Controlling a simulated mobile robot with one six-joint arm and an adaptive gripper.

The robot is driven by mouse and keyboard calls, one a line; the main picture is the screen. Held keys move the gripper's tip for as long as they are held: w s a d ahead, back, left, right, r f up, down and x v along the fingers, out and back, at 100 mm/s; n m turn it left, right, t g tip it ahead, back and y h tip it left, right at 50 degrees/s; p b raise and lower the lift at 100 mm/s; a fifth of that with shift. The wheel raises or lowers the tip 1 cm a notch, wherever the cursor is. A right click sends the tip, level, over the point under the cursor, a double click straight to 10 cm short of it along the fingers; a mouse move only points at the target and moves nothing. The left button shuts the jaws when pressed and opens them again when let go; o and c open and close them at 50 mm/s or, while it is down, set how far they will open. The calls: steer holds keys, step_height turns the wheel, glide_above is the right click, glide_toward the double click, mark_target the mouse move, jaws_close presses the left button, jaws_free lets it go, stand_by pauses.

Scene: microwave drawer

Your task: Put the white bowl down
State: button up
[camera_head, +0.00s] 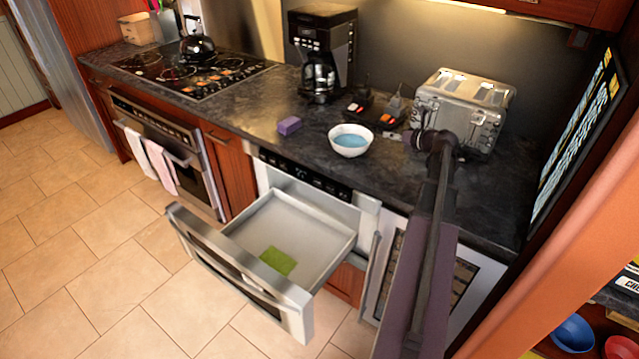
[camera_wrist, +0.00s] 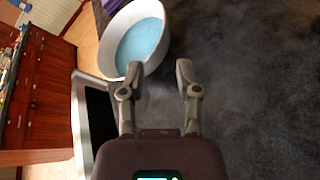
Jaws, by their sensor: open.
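The white bowl (camera_head: 350,141), blue inside, sits upright on the dark countertop (camera_head: 235,115) near its front edge, above the open drawer. In the wrist view the bowl (camera_wrist: 139,42) is at the top, just beyond the left fingertip. My gripper (camera_wrist: 157,75) is open, its two fingers apart with nothing between them. The left fingertip overlaps the bowl's near rim in the picture; I cannot tell whether they touch. In the head view my gripper (camera_head: 413,138) is right of the bowl, partly hidden by the arm.
The microwave drawer (camera_head: 305,225) stands open below the counter with a green item (camera_head: 278,261) inside. A purple block (camera_head: 289,125) lies left of the bowl. A coffee maker (camera_head: 322,50) and a toaster (camera_head: 462,105) stand behind. The counter between block and stove (camera_head: 190,72) is clear.

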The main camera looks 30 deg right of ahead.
steer(key=w+a+r+m+t+h, duration=0.4)
steer(key=w+a+r+m+h, duration=0.25)
steer(key=w+m, duration=0.25)
steer(key=a+m+g+h, duration=0.3)
steer(key=a+m+h, duration=0.3)
steer(key=m, duration=0.5)
steer(key=s+a+f+m+g+y, duration=0.25)
steer(key=a+f+m+g, duration=0.35)
steer(key=a, duration=0.4)
steer(key=s+a+f+m+g+y, duration=0.2)
steer(key=s+a+f+m+g, duration=0.15)
steer(key=a+f, duration=0.55)
steer(key=s+a+f+g+y, duration=0.1)
steer(key=s+a+y, duration=0.1)
steer(key=a, duration=0.4)
steer(key=s+a+f+m+g+y, duration=0.1)
steer(key=s+a+g, duration=0.1)
steer(key=s+a, duration=0.3)
steer(key=s+a+f+m+g+y, duration=0.1)
steer(key=s+a, duration=0.3)
steer(key=a, duration=0.4)
steer(key=shift+a+f+g+y, duration=0.3)
steer(key=shift+g+y, duration=0.25)
steer(key=shift+y, duration=0.25)
steer(key=shift+s+a, duration=0.15)
steer(key=shift+s, duration=0.05)
